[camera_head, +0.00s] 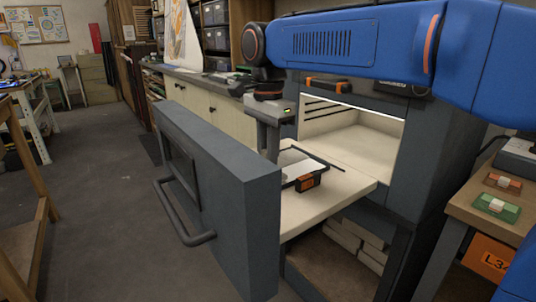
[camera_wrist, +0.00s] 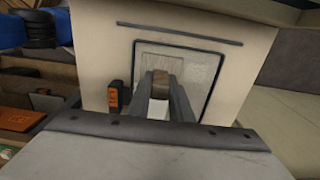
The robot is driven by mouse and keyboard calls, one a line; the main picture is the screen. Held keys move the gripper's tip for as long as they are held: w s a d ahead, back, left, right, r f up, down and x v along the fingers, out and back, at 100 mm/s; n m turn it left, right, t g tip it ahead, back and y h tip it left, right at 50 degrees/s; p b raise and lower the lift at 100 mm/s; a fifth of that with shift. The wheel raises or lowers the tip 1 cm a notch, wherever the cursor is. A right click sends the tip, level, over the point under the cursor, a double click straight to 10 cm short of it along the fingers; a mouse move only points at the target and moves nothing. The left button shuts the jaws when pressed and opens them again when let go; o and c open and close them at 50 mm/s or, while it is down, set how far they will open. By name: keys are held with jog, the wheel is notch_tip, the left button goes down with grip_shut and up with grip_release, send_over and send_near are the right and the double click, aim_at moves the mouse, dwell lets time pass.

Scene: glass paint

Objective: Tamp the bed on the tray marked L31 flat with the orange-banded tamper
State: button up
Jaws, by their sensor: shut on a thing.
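My gripper (camera_wrist: 160,88) is shut on a small brown block-like thing (camera_wrist: 159,84), seen end-on between the fingers; no orange band shows on it, so I cannot tell if it is the tamper. In the head view my gripper (camera_head: 270,152) points down over the pulled-out pale shelf, its lower end partly hidden by the thick grey door. The dark-rimmed tray (camera_wrist: 136,62) lies under and beyond the fingers, with a pale, streaked bed (camera_wrist: 190,66) inside. An orange tag on a black holder (camera_wrist: 114,97) is at the tray's side; it also shows in the head view (camera_head: 307,183). Its marking is unreadable.
The grey door (camera_head: 225,190) with its bar handle stands in front of the pale shelf (camera_head: 340,186). The open chamber (camera_head: 365,140) is behind. Floor at left is clear.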

jog(key=shift+f, duration=0.5)
dwell(1.2)
jog(key=shift+r, duration=0.1)
jog(key=shift+r, duration=1)
jog(key=shift+w+a, duration=0.8)
jog(key=shift+w, duration=0.35)
jog(key=shift+w+a, duration=0.75)
jog(key=shift+w, duration=0.35)
jog(key=shift+f, duration=0.8)
